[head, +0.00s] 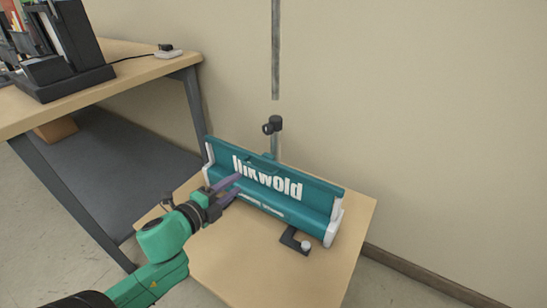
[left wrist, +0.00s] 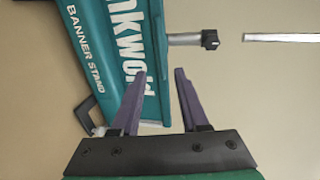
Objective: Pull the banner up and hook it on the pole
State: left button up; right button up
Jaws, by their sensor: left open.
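The teal banner stand (head: 285,205) with white end caps sits on a small wooden table; its printed name is partly hidden. A dark teal loop (head: 262,158) shows at its top edge. The grey pole (head: 275,50) rises behind it, with a black clamp (head: 272,124) below; a wall-coloured gap shows between them. My left gripper (head: 240,184) is open and empty, its purple fingers in front of the stand's left half. In the left wrist view the open fingers (left wrist: 161,74) point toward the stand's edge (left wrist: 158,45). My right gripper is not in view.
The small table (head: 225,260) has bare top in front of the stand. A black foot (head: 293,240) with a pale knob sticks out at the stand's front right. A larger bench (head: 130,70) with a black machine (head: 60,50) stands at left. The wall is close behind.

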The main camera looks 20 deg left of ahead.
aim_at(258, 168)
pick_arm(q)
jog(key=b+x, duration=0.3)
jog(key=x, duration=1.1)
jog(key=shift+r, duration=0.1)
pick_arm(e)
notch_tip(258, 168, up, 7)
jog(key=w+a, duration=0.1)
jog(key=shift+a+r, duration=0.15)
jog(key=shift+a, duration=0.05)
pick_arm(q)
grip_shut()
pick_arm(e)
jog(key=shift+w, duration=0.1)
